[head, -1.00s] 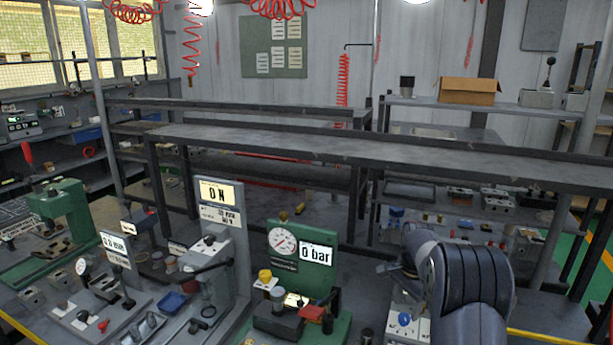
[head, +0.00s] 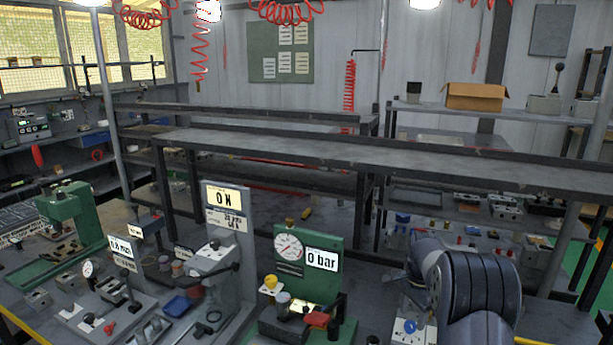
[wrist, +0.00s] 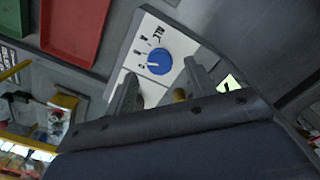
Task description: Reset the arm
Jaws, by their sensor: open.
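My gripper (wrist: 161,88) is open in the wrist view, with its two grey fingers apart and nothing seen between them but the panel below. It is over a white panel (wrist: 150,92) that carries a blue knob (wrist: 159,61) with black marks beside it. The knob lies just beyond the fingertips, and I cannot tell the exact gap. My dark arm (head: 470,285) is bent at the lower right of the head view and hides part of that panel. The same blue knob (head: 410,326) shows left of the arm. The fingers are hidden in the head view.
Left of my arm stand a green block with a gauge and "0 bar" sign (head: 321,260), and a grey block with an "ON" sign (head: 225,197). A red tray (wrist: 75,30) lies near the panel. Long grey benches (head: 330,152) cross behind.

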